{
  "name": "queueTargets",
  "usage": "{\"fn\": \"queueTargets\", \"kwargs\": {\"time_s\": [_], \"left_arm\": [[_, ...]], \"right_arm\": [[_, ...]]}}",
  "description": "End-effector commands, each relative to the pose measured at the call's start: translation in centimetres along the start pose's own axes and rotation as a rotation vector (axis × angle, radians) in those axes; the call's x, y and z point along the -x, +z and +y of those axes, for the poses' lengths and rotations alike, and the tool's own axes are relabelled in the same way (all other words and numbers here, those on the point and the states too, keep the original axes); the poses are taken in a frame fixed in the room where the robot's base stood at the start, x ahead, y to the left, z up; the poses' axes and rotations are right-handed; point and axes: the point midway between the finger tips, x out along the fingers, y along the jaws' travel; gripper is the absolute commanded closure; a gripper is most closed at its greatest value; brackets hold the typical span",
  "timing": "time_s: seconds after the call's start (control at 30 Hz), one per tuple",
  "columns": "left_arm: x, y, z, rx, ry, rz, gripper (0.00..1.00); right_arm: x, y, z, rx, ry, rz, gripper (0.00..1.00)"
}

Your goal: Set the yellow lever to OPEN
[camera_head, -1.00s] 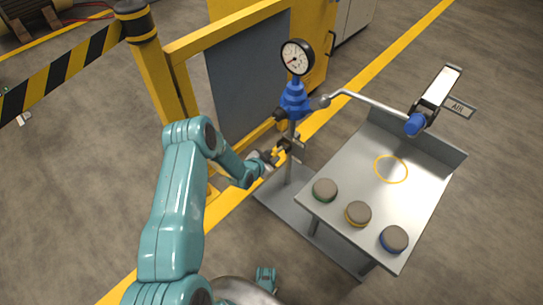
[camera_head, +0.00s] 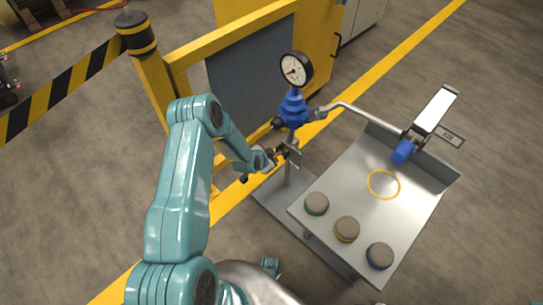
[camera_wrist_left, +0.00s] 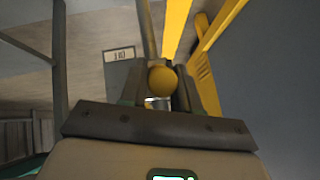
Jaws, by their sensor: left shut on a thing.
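The yellow lever shows as a small piece of yellow (camera_head: 281,155) beside the post of the stand, below the blue valve body (camera_head: 292,108). My left gripper (camera_head: 276,158) is at the lever, left of the post. In the left wrist view, the lever's round yellow knob (camera_wrist_left: 162,80) sits between the two dark fingers (camera_wrist_left: 160,88), which are shut on it. Fingers and wrist hide much of the lever in the head view, so its exact setting cannot be told. A small plate with dark marks (camera_wrist_left: 119,54) shows behind the fingers.
A round gauge (camera_head: 296,69) tops the valve. A pipe (camera_head: 365,112) runs right to a blue-ended part (camera_head: 403,151). The metal tray (camera_head: 345,190) carries several round buttons. A yellow guard frame (camera_head: 235,35) and striped barrier (camera_head: 62,91) stand behind and left.

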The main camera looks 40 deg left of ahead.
Motion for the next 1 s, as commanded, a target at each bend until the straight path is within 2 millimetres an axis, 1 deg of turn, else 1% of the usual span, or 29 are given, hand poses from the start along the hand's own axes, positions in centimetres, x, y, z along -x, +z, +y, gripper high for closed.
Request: {"fn": "queueTargets", "kwargs": {"time_s": [0.03, 0.3, 0.87, 0.9, 0.93, 1.0], "left_arm": [[0.2, -0.3, -0.7, -0.002, -0.01, -0.009, 1.0], [0.5, -0.7, -0.9, -0.012, 0.013, -0.087, 1.0], [0.4, -1.0, -0.8, -0.012, 0.029, -0.112, 1.0], [0.4, -1.0, -0.8, -0.012, 0.029, -0.112, 0.59], [0.4, -1.0, -0.8, -0.012, 0.029, -0.112, 0.5], [0.3, -1.1, -0.7, -0.013, 0.03, -0.112, 0.48]], "right_arm": [[0.3, 0.0, -0.1, 0.0, 0.0, 0.0, 0.57], [1.2, 0.0, -0.4, 0.0, 0.0, 0.0, 0.57], [1.4, 0.0, -0.5, 0.0, 0.0, 0.0, 0.57], [1.4, 0.0, -0.5, 0.0, 0.0, 0.0, 0.57], [1.4, 0.0, -0.5, 0.0, 0.0, 0.0, 0.57], [1.4, 0.0, -0.5, 0.0, 0.0, 0.0, 0.57]]}}
